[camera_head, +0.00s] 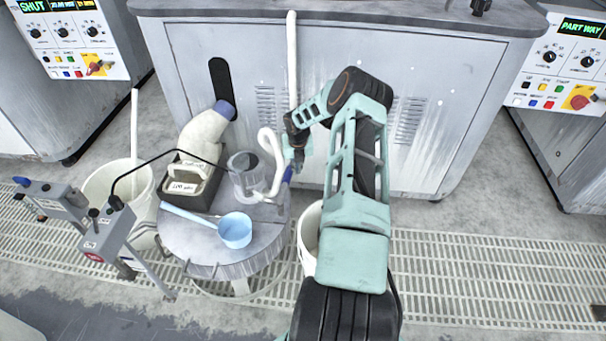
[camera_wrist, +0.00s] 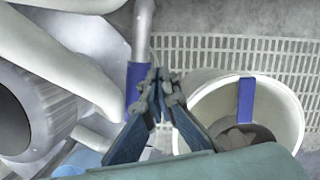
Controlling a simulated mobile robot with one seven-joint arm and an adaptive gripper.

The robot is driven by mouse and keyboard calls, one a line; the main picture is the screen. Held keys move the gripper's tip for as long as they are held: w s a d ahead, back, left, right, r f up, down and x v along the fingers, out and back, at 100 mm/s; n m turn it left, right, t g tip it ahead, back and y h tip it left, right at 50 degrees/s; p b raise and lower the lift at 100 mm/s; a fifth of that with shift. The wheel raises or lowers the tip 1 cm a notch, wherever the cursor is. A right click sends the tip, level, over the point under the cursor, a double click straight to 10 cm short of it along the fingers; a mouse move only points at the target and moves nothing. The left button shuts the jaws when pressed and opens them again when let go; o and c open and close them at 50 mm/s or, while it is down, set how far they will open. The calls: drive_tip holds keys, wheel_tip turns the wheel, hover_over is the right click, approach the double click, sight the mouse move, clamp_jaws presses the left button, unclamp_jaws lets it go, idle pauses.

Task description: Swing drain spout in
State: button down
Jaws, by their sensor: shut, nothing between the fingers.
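A pale spout pipe with a blue sleeve (camera_head: 287,175) shows at the right edge of the small round table, in front of the grey cabinet. In the wrist view the blue sleeve (camera_wrist: 137,84) stands at the centre, with the grey pipe (camera_wrist: 143,28) running up from it. My gripper (camera_head: 297,160) is shut and empty. In the wrist view its fingertips (camera_wrist: 158,88) are close against the right side of the sleeve; I cannot tell if they touch. A white bucket (camera_head: 308,238) is partly hidden behind my arm; it also shows in the wrist view (camera_wrist: 286,88), right of the gripper.
Another bucket (camera_head: 98,188) stands left. A white hose (camera_head: 292,60) hangs down the cabinet (camera_head: 420,90). Grating (camera_head: 480,265) at right is clear.

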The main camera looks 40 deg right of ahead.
drive_tip(key=shift+w+a+n, duration=0.4)
drive_tip(key=shift+w+n, duration=0.2)
drive_tip(key=shift+r, duration=0.1)
drive_tip(key=d+v, duration=0.1)
drive_tip(key=v, duration=1)
drive_tip(key=shift+s+a+r, duration=0.25)
drive_tip(key=shift+a+r, duration=0.15)
drive_tip(key=shift+r, duration=0.05)
